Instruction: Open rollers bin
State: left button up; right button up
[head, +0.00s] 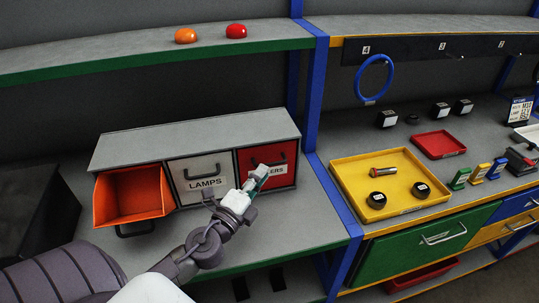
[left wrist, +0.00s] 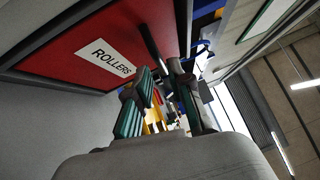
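The red bin (head: 275,155) labelled ROLLERS is the rightmost bin of the grey cabinet (head: 190,143), and its front looks closed. Its red front (left wrist: 100,40) and label also show in the left wrist view, with a dark handle (left wrist: 153,48) sticking out. My left gripper (head: 258,176) is in front of this bin and hides part of the label. In the left wrist view its two fingers (left wrist: 161,80) stand apart with the handle's end just ahead of the gap. I cannot tell whether they touch it. My right gripper is not in view.
The orange bin (head: 132,192) at the left is tipped open. The LAMPS bin (head: 196,172) between is closed. A blue post (head: 314,85) rises right of the cabinet. A yellow tray (head: 345,170) holds several parts on the right bench. An orange and a red dome sit on the shelf above.

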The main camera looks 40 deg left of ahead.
aim_at(269, 165)
pick_arm(q)
jog(key=w, duration=0.1)
jog(key=w+p, duration=0.1)
jog(key=w, duration=0.2)
jog(key=shift+w+a+r, duration=0.15)
jog(key=shift+w+r, duration=0.1)
jog(key=shift+r, duration=0.1)
grip_shut()
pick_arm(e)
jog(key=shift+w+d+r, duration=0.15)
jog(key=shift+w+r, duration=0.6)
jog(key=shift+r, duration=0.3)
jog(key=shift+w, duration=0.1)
